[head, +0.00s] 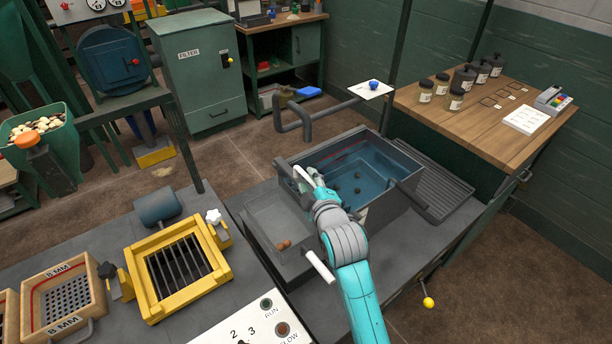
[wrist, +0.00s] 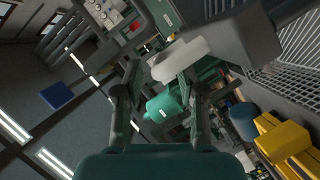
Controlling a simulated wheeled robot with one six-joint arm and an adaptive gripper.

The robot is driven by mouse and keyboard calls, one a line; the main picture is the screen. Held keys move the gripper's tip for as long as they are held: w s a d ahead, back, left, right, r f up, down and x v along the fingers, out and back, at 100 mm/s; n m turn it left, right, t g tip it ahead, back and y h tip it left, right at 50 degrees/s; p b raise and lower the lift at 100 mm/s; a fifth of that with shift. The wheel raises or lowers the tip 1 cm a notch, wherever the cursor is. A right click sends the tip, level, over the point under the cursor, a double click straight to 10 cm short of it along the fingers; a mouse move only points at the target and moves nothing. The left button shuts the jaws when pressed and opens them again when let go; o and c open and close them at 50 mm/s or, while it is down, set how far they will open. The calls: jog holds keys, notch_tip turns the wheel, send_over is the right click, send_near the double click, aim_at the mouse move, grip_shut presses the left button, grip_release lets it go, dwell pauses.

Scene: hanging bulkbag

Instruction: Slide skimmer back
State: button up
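The water tank (head: 372,165) stands on the grey bench, with blue water and several dark lumps in it. I take the dark grey part with a white grip at the tank's left edge to be the skimmer; the white grip (head: 301,174) is partly hidden by my gripper (head: 306,180). In the wrist view the white grip (wrist: 182,58) lies at the tips of my gripper (wrist: 160,78), joined to a dark grey block (wrist: 250,35). The fingers stand apart with background showing between them. The right fingertip overlaps the grip; contact cannot be told.
A shallow tray (head: 277,222) with brown lumps adjoins the tank's left side. A white handle (head: 318,266) sticks out at its front. A ribbed drainboard (head: 440,190) lies right of the tank. A yellow grate frame (head: 175,265) stands left. A grey bent pipe (head: 292,123) rises behind.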

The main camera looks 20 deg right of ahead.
jog(key=shift+x, duration=1.6)
grip_shut()
